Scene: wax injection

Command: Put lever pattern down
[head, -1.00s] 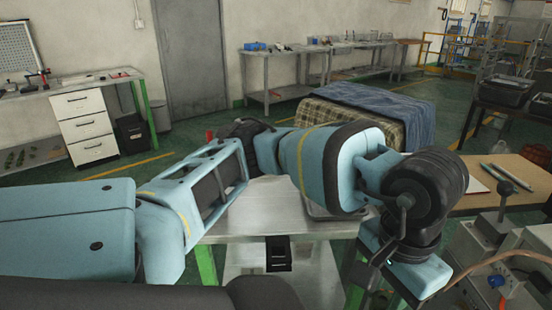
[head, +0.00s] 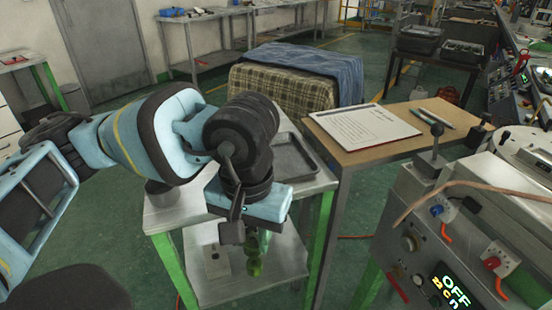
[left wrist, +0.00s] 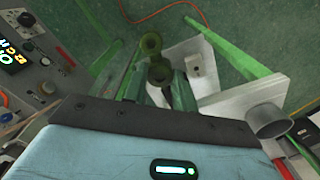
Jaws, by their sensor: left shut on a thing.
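My left gripper (head: 250,236) points down at the front of the steel table and is shut on the green lever pattern. The lever pattern (head: 255,267) hangs below the gripper, partly hidden by it. In the left wrist view, the pattern (left wrist: 151,44) shows a round ring end beyond the two fingers (left wrist: 157,88), with another rounded part between them. A shallow grey tray (head: 308,164) lies on the steel table, behind and right of the gripper. My arm hides part of the table top. My right gripper is not in view.
A grey metal cylinder (head: 160,194) stands on the table's left. A small grey block (head: 216,262) sits on the lower shelf (head: 280,282). A wooden desk (head: 368,150) with a paper sheet (head: 362,127) stands right. The wax machine (head: 440,235) is at the front right.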

